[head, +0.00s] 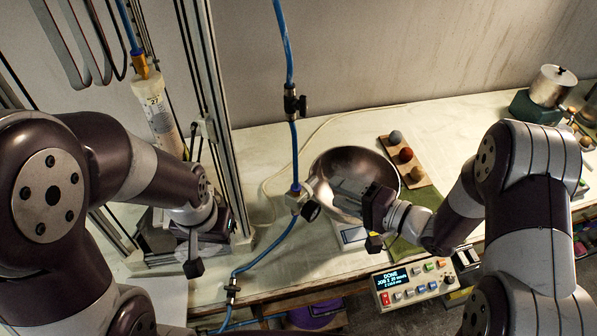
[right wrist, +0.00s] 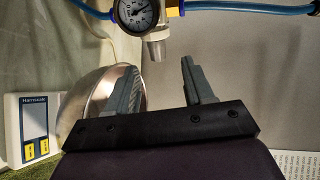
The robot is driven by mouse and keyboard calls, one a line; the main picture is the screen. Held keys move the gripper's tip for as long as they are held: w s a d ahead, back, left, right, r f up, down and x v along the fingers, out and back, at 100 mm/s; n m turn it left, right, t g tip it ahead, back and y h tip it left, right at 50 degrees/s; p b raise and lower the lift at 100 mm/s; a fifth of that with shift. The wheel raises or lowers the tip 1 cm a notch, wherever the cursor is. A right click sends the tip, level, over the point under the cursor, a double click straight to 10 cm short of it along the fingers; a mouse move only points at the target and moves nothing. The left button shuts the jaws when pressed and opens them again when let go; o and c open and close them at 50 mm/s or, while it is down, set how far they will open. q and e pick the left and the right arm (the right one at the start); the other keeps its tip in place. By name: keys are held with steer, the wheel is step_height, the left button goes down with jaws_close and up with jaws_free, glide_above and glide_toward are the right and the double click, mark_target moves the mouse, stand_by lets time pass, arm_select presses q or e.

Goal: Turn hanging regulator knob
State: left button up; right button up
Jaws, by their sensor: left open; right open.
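The regulator (head: 296,200) hangs on a blue hose in the middle of the head view, with a small dark round part facing right. In the right wrist view its round gauge (right wrist: 137,12) is at the top edge, with a grey cylindrical knob (right wrist: 157,46) pointing down below it. My right gripper (head: 371,226) is to the right of the regulator, open and empty. In the right wrist view its two fingers (right wrist: 157,72) stand apart, with the knob showing just above the gap between them. My left gripper (head: 194,250) is open at the left, apart from the regulator.
A control box (head: 413,282) sits at the front edge. A metal frame post (head: 222,130) stands between my left gripper and the hose.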

mark_target(317, 180)
steer(key=w+a, duration=0.1)
steer(key=w+a+f+p, duration=0.1)
steer(key=w+a, duration=0.1)
steer(key=w, duration=0.1)
steer(key=shift+a+f, duration=0.15)
steer(key=shift+f, duration=0.1)
steer(key=p+x, duration=0.1)
steer(key=x, duration=0.4)
steer(key=shift+s, duration=0.15)
steer(key=shift+a, duration=0.2)
steer(key=c, duration=1)
steer(key=shift+o, duration=0.2)
steer(key=t+y+b, duration=0.2)
steer(key=y+b, duration=0.1)
steer(key=b, duration=0.3)
arm_select(q)
steer(key=f, duration=0.1)
steer(key=d+f, duration=0.1)
steer(key=f, duration=0.1)
steer(key=shift+w+d+f, duration=0.2)
steer(key=shift+w+f, duration=0.05)
steer(key=shift+f, duration=0.15)
arm_select(e)
steer(key=shift+r+y, duration=0.35)
steer(key=shift+y, duration=0.05)
